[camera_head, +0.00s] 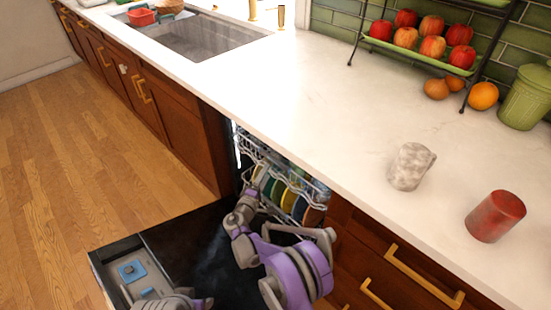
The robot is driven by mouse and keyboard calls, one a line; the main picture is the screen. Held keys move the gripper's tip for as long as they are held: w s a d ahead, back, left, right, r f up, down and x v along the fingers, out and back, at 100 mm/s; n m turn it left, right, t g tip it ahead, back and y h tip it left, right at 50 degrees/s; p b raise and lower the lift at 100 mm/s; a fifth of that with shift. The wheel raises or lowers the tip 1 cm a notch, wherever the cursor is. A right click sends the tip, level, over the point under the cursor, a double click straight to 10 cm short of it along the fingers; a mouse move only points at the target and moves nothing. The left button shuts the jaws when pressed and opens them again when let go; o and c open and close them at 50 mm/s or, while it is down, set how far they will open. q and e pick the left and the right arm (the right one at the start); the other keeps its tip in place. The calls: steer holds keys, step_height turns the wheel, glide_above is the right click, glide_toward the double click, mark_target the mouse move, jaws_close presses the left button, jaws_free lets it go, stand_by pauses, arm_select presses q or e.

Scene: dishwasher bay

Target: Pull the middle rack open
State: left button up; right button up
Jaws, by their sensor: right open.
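The dishwasher stands open under the counter, its dark door (187,245) folded down. A pale wire rack (250,150) shows in its opening, with several coloured plates (288,203) standing in or below it. The rack sits mostly inside, under the counter edge; I cannot tell the rack levels apart clearly. My right gripper (248,197) is open, close to the left front of the rack and plates. I cannot tell whether it touches the wire. My left arm shows only in part at the bottom edge, and its fingers cannot be made out.
The counter (300,100) overhangs the dishwasher, with a grey mug (411,167) and a red cup (495,216) on it. Drawers with gold handles (420,275) flank it on the right. The wood floor (90,180) to the left is clear.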

mark_target(274, 161)
steer(key=b+x, duration=0.1)
steer(key=x, duration=0.7)
steer(key=shift+w+d, duration=0.15)
steer(key=shift+w, duration=0.05)
jaws_close()
stand_by(1.1)
